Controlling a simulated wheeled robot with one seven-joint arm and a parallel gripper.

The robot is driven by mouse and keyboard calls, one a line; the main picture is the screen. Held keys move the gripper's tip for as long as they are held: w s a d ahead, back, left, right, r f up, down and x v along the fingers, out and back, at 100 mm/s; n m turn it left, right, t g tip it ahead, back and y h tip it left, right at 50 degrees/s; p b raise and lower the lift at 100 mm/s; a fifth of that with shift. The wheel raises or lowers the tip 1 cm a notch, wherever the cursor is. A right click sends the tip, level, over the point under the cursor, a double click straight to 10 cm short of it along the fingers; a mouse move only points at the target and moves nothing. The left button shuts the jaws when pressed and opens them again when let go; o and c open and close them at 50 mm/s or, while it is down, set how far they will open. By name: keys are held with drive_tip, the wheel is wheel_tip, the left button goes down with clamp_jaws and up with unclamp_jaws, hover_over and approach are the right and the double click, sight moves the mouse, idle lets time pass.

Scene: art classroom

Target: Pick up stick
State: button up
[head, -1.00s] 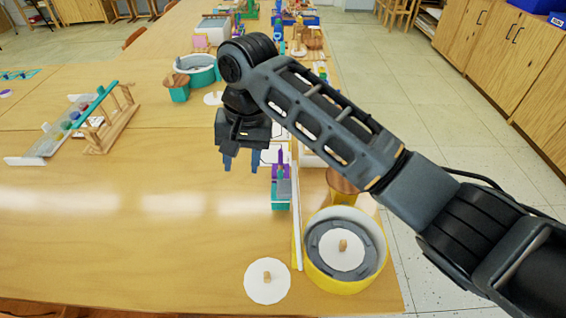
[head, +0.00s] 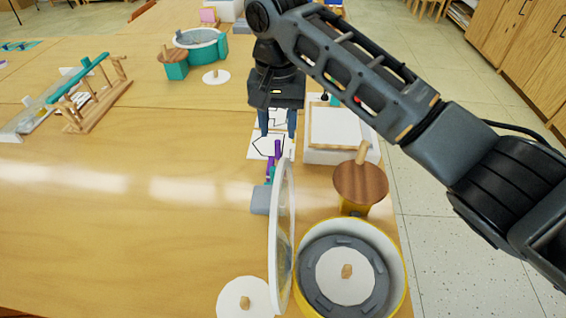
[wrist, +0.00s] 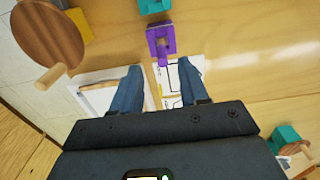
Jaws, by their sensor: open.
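A thin purple stick-like piece (head: 277,150) rises from a small grey and teal item (head: 261,200) on the wooden table. In the wrist view a purple base with a narrow upright part (wrist: 162,42) shows just past the fingertips, roughly in line with the gap. Whether this is the stick I cannot tell for certain. My gripper (head: 277,124) is open and points down, just beyond the purple piece in the head view. Its blue fingers are apart with nothing between them in the wrist view (wrist: 160,72).
A white-rimmed round panel (head: 281,240) stands on edge near the purple piece. A yellow round tub (head: 300,265), a wooden-topped stool-like item (head: 361,183) and a white tray (head: 318,154) crowd the right. Marked white cards (head: 257,148) lie under my gripper.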

sight(278, 153)
drive_tip(key=shift+w+d+f, duration=0.1)
drive_tip(key=shift+w+f, duration=0.15)
drive_tip(key=shift+f, duration=0.4)
drive_tip(key=f, duration=0.7)
drive_tip(key=shift+a+f, duration=0.1)
drive_tip(key=shift+a, duration=0.1)
drive_tip(key=shift+c, duration=0.2)
clamp_jaws()
